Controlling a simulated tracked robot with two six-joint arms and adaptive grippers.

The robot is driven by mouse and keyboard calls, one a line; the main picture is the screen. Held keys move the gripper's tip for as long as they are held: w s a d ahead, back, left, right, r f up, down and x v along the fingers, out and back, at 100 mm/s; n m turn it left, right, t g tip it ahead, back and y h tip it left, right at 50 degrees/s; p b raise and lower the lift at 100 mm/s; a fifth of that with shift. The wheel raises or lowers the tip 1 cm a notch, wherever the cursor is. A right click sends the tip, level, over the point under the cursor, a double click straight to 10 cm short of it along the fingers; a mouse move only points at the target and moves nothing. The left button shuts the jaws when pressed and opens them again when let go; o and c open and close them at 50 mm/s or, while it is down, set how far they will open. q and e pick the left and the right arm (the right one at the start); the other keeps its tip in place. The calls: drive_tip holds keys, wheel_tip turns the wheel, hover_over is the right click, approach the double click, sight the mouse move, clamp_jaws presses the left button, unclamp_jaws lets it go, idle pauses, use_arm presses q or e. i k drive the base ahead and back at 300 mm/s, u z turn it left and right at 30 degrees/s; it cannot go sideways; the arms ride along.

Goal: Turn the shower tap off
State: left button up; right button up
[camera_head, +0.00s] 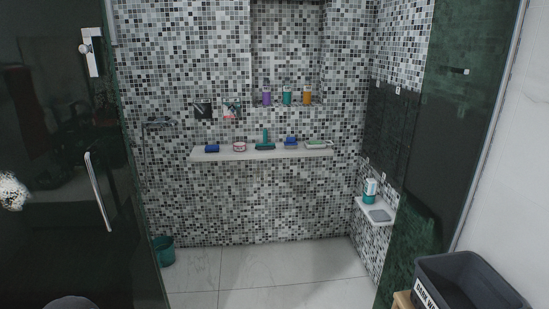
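A small chrome fixture (158,123) is on the mosaic wall at the left of the shower, close to the edge of the glass door. It looks like the shower tap or a shower holder, but it is too small and dark to tell which, or how any handle is set. No running water can be made out. Neither of my grippers is in view.
A dark glass door (65,220) with a long handle (99,192) stands at left, a green glass panel (455,130) at right. The opening between them is clear. A shelf (225,155) holds several items. A teal bucket (163,251) and dark bin (465,280) stand low.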

sight(231, 111)
drive_tip(key=z, duration=0.05)
drive_tip(key=i, duration=3.55)
drive_tip(key=u, duration=1.55)
